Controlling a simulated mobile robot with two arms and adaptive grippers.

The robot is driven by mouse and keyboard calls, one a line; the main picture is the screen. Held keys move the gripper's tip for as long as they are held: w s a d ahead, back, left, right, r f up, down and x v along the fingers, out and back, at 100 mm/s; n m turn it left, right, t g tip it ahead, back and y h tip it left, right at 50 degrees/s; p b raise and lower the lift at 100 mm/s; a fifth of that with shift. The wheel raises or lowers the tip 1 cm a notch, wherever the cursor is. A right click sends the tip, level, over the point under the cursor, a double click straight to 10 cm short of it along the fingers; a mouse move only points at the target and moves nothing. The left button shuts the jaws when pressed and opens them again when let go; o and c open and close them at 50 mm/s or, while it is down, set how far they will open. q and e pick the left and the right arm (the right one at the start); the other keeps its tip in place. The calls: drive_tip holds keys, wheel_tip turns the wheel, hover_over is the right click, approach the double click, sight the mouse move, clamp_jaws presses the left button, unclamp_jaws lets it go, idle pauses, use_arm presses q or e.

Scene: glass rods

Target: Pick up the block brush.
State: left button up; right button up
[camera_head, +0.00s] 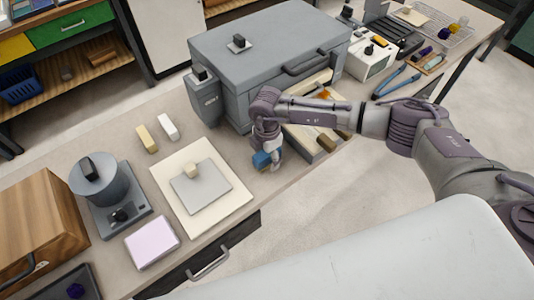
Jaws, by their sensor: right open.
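My right gripper (268,155) hangs low over the front edge of the table, to the right of the cream board, and is open. A small blue block (262,160) shows right at its fingers; I cannot tell whether they touch it. No thing here is clearly a block brush. A tan block (147,139) and a white block (168,127) lie side by side on the left of the table, apart from the gripper. Brown-ended pieces (326,142) lie beyond the gripper, partly behind my arm. My left gripper is not in view.
A large grey box (265,50) stands behind the gripper. A grey device (98,190), a pinkish pad (152,243) and a wooden box (35,225) stand left.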

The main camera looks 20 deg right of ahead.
drive_tip(key=shift+f, duration=0.35)
clamp_jaws()
drive_tip(key=shift+r, duration=0.1)
drive_tip(key=shift+r+b, duration=0.35)
drive_tip(key=shift+r, duration=0.25)
wheel_tip(320, 180, up, 3)
drive_tip(key=shift+d+f+b, duration=0.15)
drive_tip(key=shift+b, duration=0.5)
drive_tip(key=s+d+r+b, duration=0.1)
drive_tip(key=s+d+r, duration=0.1)
drive_tip(key=d, duration=0.3)
drive_tip(key=s+d+r+b, duration=0.2)
drive_tip(key=d+r, duration=0.3)
drive_tip(key=shift+s+d, duration=0.2)
drive_tip(key=shift+s, duration=0.1)
